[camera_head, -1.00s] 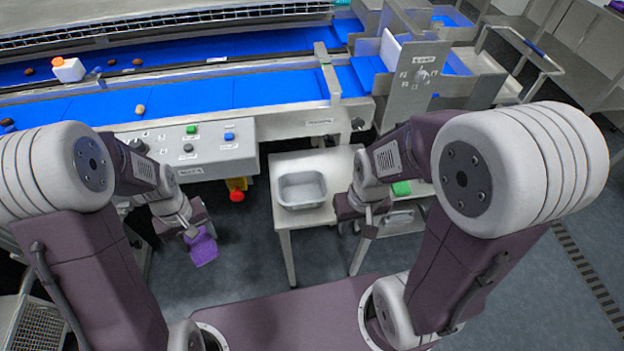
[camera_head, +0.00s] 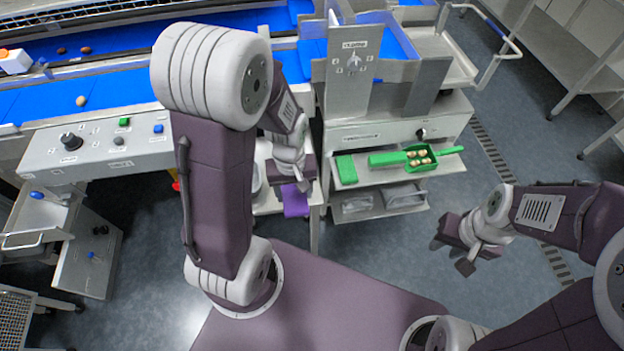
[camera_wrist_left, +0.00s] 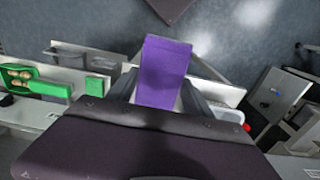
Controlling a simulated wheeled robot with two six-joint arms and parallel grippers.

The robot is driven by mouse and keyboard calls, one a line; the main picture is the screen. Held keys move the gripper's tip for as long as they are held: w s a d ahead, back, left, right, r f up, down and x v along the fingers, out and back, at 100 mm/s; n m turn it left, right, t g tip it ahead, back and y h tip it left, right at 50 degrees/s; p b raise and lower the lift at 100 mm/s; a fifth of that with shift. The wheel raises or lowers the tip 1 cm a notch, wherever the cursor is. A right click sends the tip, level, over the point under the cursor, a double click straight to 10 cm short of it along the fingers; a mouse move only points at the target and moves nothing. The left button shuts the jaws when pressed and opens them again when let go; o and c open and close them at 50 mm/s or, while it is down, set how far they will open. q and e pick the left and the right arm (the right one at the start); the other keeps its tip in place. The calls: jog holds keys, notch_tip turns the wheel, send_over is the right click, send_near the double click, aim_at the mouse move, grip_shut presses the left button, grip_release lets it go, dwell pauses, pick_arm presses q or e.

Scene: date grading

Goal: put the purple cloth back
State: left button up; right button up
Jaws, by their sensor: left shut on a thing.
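The purple cloth (camera_head: 295,200) hangs from my left gripper (camera_head: 297,184), which is shut on it. It is in front of the small steel side table (camera_head: 268,204), and I cannot tell whether it touches that table. In the left wrist view the cloth (camera_wrist_left: 165,72) sticks out flat between the two fingers of my left gripper (camera_wrist_left: 162,102), clear of any surface there. My right gripper (camera_head: 455,256) is empty, its fingers apart, over the floor at the right.
A steel shelf unit (camera_head: 372,206) holds a green block (camera_head: 346,169), a green scoop (camera_head: 420,158) with several dates, and grey bins (camera_head: 402,195). The blue conveyor (camera_head: 50,99) runs behind. The floor at right is open.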

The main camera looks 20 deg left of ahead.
pick_arm(q)
jog(key=w+a+f, duration=0.1)
jog(key=w+f, duration=0.1)
jog(key=w, duration=0.1)
jog(key=w+a+f, duration=0.2)
jog(key=w, duration=0.2)
jog(key=w+a+f, duration=0.2)
jog(key=w+f, duration=0.1)
jog(key=shift+w+a, duration=0.1)
jog(key=shift+w, duration=0.1)
jog(key=shift+f+b, duration=0.4)
jog(key=shift+f, duration=1.7)
jog(key=o, duration=1.3)
